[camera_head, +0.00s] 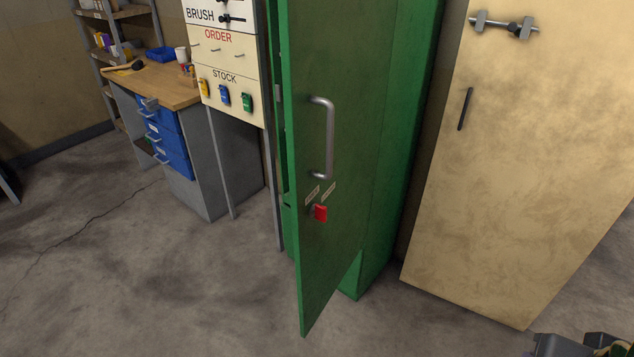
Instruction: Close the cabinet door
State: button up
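The tall green cabinet (411,130) stands in the middle of the head view. Its green door (345,220) stands open, swung out toward me, with its free edge on the left and its lower corner over the floor. A vertical grey bar handle (329,138) is on the door's outer face. Below it are two small labels and a red tag (320,213) at the lock. The door hides most of the cabinet's inside. I cannot make out my gripper in this view.
A beige cabinet (530,150) stands close on the right. On the left are a white label board (229,95), a workbench (170,84) with blue drawers (168,140), and shelves. Grey floor (150,280) in front is clear. Unclear dark and grey parts (560,346) show at the lower right corner.

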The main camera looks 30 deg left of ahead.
aim_at(335, 54)
jog(key=u, duration=1.15)
jog(key=i, duration=1)
jog(key=z, duration=1.05)
jog(key=k, duration=0.45)
jog(key=z, duration=0.05)
